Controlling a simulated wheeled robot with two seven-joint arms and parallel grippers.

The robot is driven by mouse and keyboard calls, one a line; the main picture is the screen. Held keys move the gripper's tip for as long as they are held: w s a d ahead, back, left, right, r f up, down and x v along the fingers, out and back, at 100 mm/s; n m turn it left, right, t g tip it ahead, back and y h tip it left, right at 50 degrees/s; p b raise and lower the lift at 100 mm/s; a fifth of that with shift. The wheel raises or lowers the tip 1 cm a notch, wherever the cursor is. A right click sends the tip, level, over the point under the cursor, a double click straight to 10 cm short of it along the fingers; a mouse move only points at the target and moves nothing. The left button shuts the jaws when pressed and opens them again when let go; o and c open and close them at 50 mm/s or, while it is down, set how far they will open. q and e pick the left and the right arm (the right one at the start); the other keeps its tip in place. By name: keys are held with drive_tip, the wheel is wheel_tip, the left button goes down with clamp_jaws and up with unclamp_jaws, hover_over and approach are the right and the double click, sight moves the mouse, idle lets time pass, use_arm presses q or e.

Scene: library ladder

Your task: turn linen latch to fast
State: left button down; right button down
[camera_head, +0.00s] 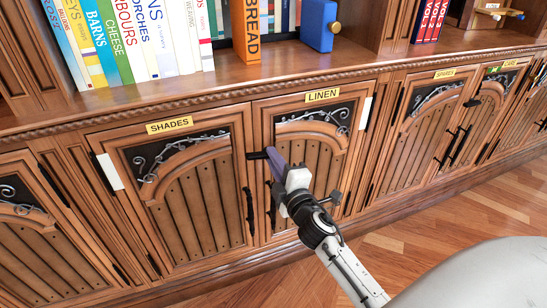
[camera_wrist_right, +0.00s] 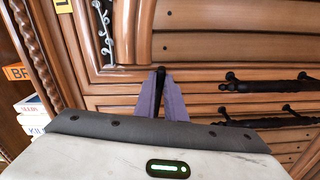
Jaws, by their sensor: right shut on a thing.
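The linen door (camera_head: 318,150) is a carved wooden cupboard door below the yellow LINEN label (camera_head: 322,96). It looks shut. The linen latch (camera_head: 256,155) is a short black bar at the door's upper left edge. It lies about level, its visible end pointing left toward the shades door. My right gripper (camera_head: 272,156) reaches it from the lower right. In the right wrist view the purple fingers (camera_wrist_right: 161,92) are shut on the black latch (camera_wrist_right: 160,73), which shows between their tips. The fingers and arm hide part of the latch and door. My left gripper is not in view.
The shades door (camera_head: 190,200) adjoins on the left, with a black upright handle (camera_head: 250,205) near the gap. Books, including an orange one (camera_head: 246,35), and a blue box (camera_head: 319,25) stand on the shelf above. Wooden floor (camera_head: 450,215) lies open in front.

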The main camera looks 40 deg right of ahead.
drive_tip(key=shift+n, duration=0.9)
drive_tip(key=c, duration=1.8)
unclamp_jaws()
drive_tip(key=v, duration=1)
drive_tip(key=shift+s, duration=0.15)
